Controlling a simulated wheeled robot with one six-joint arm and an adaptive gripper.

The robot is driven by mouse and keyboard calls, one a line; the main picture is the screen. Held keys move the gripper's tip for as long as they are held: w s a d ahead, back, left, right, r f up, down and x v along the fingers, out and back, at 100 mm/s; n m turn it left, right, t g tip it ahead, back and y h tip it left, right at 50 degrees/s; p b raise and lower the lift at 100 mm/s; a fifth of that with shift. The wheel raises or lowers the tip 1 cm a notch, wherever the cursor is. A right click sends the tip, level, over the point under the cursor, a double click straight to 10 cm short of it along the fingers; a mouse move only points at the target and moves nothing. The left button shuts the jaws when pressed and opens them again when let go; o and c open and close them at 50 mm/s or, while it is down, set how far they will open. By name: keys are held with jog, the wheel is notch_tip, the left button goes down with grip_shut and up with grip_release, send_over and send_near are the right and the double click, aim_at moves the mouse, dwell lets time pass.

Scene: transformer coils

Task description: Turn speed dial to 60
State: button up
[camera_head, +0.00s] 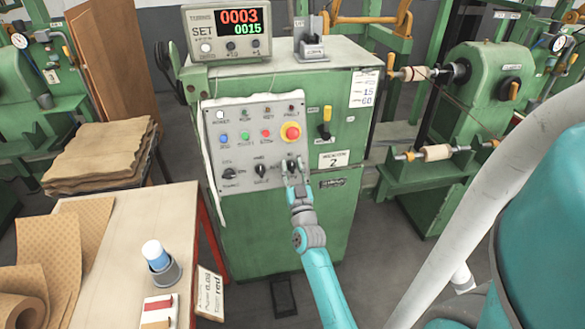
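The grey control panel (243,143) on the green machine has three black dials in its bottom row. The left dial (229,173) and the middle dial (260,170) are uncovered. The right dial (291,167) is partly hidden by my gripper (292,168). My gripper reaches up from below, with its fingertips apart at either side of this right dial. I cannot tell whether the fingers touch it. The dial labels and pointer settings are too small to read, so I cannot tell which is the speed dial.
A red emergency button (290,132) sits just above the right dial, beside several coloured buttons. A display box (227,33) on top reads 0003 and 0015. A yellow-handled switch (325,124) is to the right. A table (122,235) stands at lower left.

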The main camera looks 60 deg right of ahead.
grip_shut()
jog(key=shift+m+g+h, duration=0.5)
jog(key=shift+m+g, duration=0.3)
jog(key=shift+m, duration=0.5)
jog(key=shift+m+g+h, duration=0.5)
jog(key=shift+m+g, duration=0.3)
jog(key=shift+m, duration=0.5)
jog(key=m+g, duration=0.3)
jog(key=shift+m+h, duration=0.4)
jog(key=shift+m+g, duration=2.2)
jog(key=shift+m, duration=0.3)
jog(key=shift+s+m, duration=0.1)
jog(key=shift+m, duration=0.2)
grip_release()
